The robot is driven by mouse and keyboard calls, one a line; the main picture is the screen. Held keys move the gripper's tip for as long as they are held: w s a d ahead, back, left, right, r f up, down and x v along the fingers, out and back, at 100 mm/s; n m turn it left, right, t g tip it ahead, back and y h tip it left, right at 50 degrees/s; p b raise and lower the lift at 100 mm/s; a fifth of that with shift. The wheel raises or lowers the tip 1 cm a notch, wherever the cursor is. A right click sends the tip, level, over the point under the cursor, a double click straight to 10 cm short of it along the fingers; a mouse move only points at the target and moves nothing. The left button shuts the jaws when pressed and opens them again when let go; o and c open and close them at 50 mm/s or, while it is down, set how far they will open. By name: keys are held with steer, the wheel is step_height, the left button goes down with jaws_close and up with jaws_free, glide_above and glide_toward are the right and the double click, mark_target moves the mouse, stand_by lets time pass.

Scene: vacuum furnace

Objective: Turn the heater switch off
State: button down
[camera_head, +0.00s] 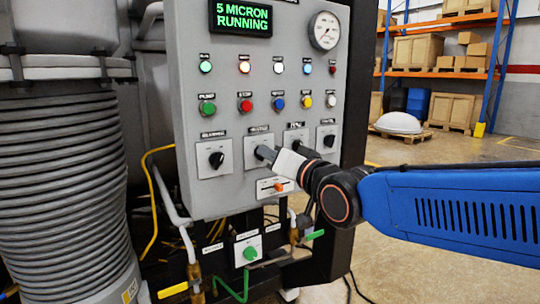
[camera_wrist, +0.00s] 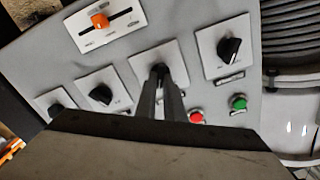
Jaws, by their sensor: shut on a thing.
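A row of black rotary switches on white plates crosses the lower part of the grey control panel (camera_head: 187,100); their labels are too small to read, so I cannot tell which is the heater switch. My gripper (camera_head: 266,154) is at the second switch (camera_head: 250,146) from the left and hides most of its knob. In the wrist view, where the panel appears upside down, my gripper (camera_wrist: 161,88) is shut on the knob of that second switch (camera_wrist: 158,69). The leftmost switch (camera_head: 216,159) stands free beside it and also shows in the wrist view (camera_wrist: 229,48).
Several coloured buttons and lamps sit above the switches. An orange slider (camera_head: 279,186) is just below my gripper. The display (camera_head: 241,17) reads "5 MICRON RUNNING". A green-knobbed switch (camera_head: 250,252) and pipes are lower down. A ribbed column (camera_head: 65,190) stands left.

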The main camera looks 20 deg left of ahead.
steer(key=shift+n, duration=0.4)
steer(key=n, duration=1.1)
steer(key=shift+s+a, duration=0.15)
stand_by(0.4)
steer(key=c, duration=1.9)
jaws_free()
steer(key=shift+o, duration=0.2)
steer(key=shift+s, duration=0.1)
steer(key=v, duration=1.7)
steer(key=shift+d, duration=0.25)
